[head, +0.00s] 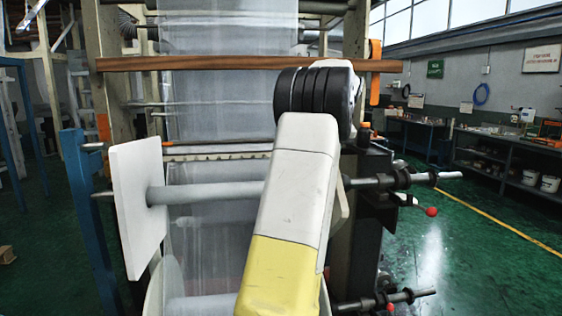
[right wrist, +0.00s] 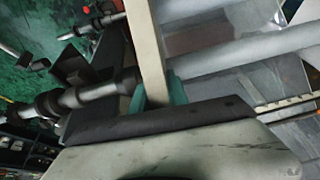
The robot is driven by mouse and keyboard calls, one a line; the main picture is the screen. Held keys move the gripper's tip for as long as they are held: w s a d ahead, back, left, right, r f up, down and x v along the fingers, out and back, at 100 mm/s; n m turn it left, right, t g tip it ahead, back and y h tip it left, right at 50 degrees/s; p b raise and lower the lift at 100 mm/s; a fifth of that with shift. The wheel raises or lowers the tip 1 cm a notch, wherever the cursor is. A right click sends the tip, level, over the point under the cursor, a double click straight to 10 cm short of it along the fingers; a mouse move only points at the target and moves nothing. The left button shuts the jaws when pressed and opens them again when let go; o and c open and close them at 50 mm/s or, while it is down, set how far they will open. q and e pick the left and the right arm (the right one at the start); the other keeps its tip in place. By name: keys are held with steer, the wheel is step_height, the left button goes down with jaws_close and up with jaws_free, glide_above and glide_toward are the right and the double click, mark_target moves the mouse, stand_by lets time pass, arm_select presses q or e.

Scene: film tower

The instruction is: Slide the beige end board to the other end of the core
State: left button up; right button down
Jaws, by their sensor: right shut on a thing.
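The beige end board shows edge-on as an upright strip in the right wrist view (right wrist: 149,50); in the head view only a sliver (head: 341,207) shows beside my right arm. It sits towards the right end of the pale grey core (head: 220,191), which also shows in the right wrist view (right wrist: 240,52). My right gripper (right wrist: 152,95) is shut on the beige board's edge, with teal pads on both sides; in the head view the arm hides it. A white board (head: 138,205) stands at the core's left end. My left gripper is out of view.
A metal shaft with a collar (head: 400,180) and red knob (head: 431,212) sticks out at the right. A wooden bar (head: 200,63) crosses above the core. Clear film (head: 215,240) hangs behind it. A blue post (head: 88,220) stands at the left.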

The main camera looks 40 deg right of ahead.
steer(key=shift+s+d+f, duration=0.1)
steer(key=shift+s, duration=0.1)
steer(key=c, duration=1.2)
jaws_free()
steer(key=v, duration=0.8)
steer(key=shift+w, duration=0.15)
